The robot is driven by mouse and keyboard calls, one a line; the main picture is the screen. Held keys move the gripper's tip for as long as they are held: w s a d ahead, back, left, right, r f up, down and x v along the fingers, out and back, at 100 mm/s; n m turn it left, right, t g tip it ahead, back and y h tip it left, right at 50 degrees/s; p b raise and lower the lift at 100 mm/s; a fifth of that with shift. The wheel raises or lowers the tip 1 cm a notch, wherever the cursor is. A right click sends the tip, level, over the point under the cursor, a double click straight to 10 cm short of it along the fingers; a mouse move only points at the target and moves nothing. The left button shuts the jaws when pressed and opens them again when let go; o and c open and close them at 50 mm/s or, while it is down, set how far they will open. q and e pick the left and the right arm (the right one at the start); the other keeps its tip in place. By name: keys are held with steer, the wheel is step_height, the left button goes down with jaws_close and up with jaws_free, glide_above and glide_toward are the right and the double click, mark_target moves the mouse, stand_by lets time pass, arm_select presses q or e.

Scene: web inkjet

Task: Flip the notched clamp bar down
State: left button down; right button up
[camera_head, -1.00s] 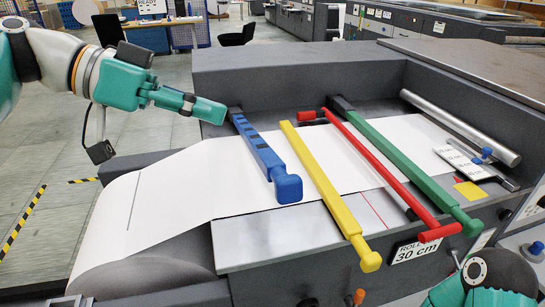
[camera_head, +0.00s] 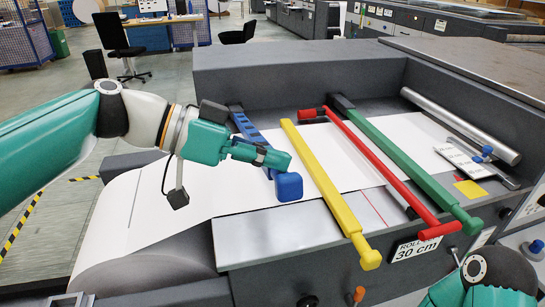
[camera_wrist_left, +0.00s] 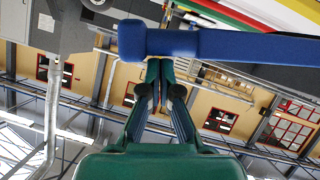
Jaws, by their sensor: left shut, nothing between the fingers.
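The notched clamp bar is the blue bar (camera_head: 287,187), with dark notches near its far end and a blocky knob at its near end. It looks shorter than the other bars; I cannot tell how far it is tilted. My left gripper (camera_head: 286,160) is shut and empty, over the bar just behind the knob, and hides its middle part. In the left wrist view the blue bar (camera_wrist_left: 240,46) crosses the top, and the shut fingertips (camera_wrist_left: 160,62) end right beside it; contact is unclear. My right gripper is not visible; only part of my right arm shows at bottom right.
Right of the blue bar lie a yellow bar (camera_head: 325,185), a red bar (camera_head: 375,160) and a green bar (camera_head: 400,165) across the white paper web (camera_head: 170,200). The yellow bar is close to my left gripper. A metal roller (camera_head: 460,125) lies further right.

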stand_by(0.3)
arm_select(q)
steer(key=s+f+m+t+b, duration=0.1)
steer(key=s+f+b, duration=0.1)
steer(key=f+b, duration=0.9)
steer(key=s+d+f+m+t+b, duration=0.1)
steer(key=s+f+b, duration=0.1)
steer(key=f+b, duration=0.9)
steer(key=b, duration=0.4)
steer(key=shift+f+y, duration=0.25)
steer(key=shift+y, duration=0.15)
steer(key=shift+d, duration=0.1)
step_height(320, 180, up, 7)
steer(key=p, duration=0.3)
steer(key=v, duration=0.9)
steer(key=shift+w+r+t+h+p, duration=0.2)
steer(key=shift+r+t+h+p, duration=0.15)
steer(key=shift+t+p, duration=0.1)
